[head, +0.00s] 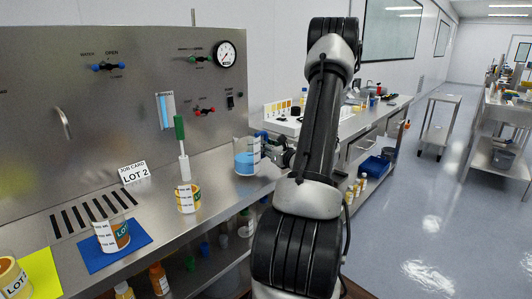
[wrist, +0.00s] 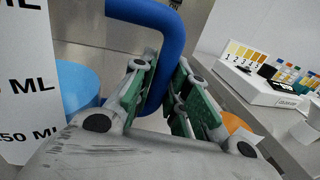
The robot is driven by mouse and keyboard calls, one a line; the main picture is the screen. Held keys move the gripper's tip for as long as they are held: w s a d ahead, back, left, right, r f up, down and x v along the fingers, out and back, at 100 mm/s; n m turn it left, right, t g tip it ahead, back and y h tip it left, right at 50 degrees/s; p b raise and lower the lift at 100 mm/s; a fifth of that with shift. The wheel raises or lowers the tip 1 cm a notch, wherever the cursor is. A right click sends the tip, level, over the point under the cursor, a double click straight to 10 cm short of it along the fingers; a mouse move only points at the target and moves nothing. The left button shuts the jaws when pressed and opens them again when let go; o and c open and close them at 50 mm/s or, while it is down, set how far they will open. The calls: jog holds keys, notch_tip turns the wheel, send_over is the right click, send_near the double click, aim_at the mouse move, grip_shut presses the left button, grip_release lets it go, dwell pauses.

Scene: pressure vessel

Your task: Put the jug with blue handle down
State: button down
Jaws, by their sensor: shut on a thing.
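The jug with blue handle (head: 246,157) is clear and holds blue liquid. It is at the right end of the steel counter in the head view. My gripper (head: 272,146) is beside it on its right, and in the wrist view my gripper (wrist: 162,95) has both green-padded fingers closed around the blue handle (wrist: 174,40). Part of the jug's marked wall (wrist: 28,90) fills the left of the wrist view, with blue (wrist: 78,85) showing behind it. I cannot tell whether the jug's base touches the counter.
A yellow mat (head: 42,272) is at left. A test kit (wrist: 270,80) sits on the bench at right.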

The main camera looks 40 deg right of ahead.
jog(key=shift+f, duration=1)
jog(key=shift+f, duration=0.1)
jog(key=c, duration=1.4)
grip_release()
jog(key=s, duration=0.4)
jog(key=s+a, duration=0.1)
jog(key=s, duration=0.7)
jog(key=shift+a, duration=0.3)
